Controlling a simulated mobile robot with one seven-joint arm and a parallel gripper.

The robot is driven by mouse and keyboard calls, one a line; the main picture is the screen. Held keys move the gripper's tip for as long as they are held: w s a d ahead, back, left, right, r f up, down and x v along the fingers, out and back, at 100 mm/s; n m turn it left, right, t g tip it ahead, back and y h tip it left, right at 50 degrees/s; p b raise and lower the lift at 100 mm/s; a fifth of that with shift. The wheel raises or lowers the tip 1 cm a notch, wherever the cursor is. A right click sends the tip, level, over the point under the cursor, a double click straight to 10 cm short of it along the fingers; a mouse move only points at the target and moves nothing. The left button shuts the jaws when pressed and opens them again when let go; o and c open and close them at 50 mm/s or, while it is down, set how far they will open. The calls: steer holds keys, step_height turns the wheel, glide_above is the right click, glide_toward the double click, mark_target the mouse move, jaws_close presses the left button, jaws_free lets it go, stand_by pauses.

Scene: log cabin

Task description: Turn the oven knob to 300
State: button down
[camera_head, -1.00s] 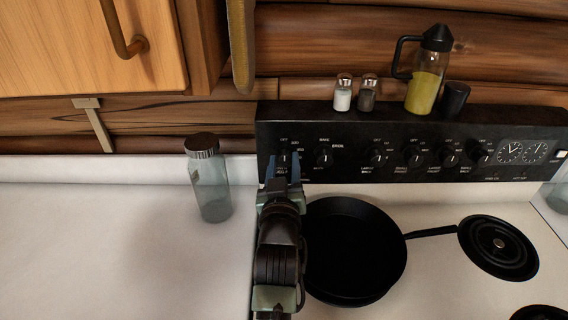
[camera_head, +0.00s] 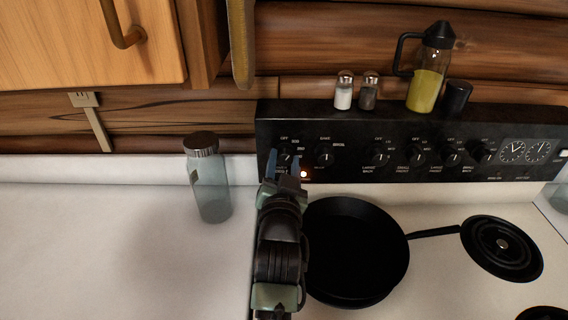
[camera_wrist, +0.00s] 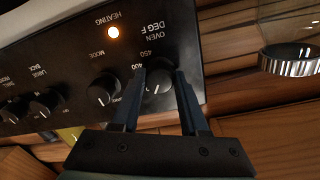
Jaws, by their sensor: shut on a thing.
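The oven knob (camera_wrist: 158,82) is a round black knob at the left end of the stove's black control panel; in the head view (camera_head: 285,157) it shows between my fingertips. My gripper (camera_wrist: 161,74) has its two blue-grey fingers on either side of the knob and is shut on it. In the head view my gripper (camera_head: 284,160) reaches up to the panel, tilted. The dial marks 450 and 400 show beside the knob in the wrist view. The fingers cover part of the dial, and I cannot read the exact setting. The heating light (camera_wrist: 113,32) glows orange.
The mode knob (camera_head: 323,155) is just right of the oven knob, with several burner knobs beyond. A black frying pan (camera_head: 354,250) sits on the stove beside my arm. A glass jar (camera_head: 209,182) stands on the white counter (camera_head: 110,240), otherwise clear there.

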steer(key=shift+m, duration=0.5)
steer(key=shift+c, duration=2.1)
jaws_free()
steer(key=s+b, duration=0.2)
steer(key=s, duration=1.1)
steer(key=shift+a+r, duration=0.15)
steer(key=shift+a, duration=0.05)
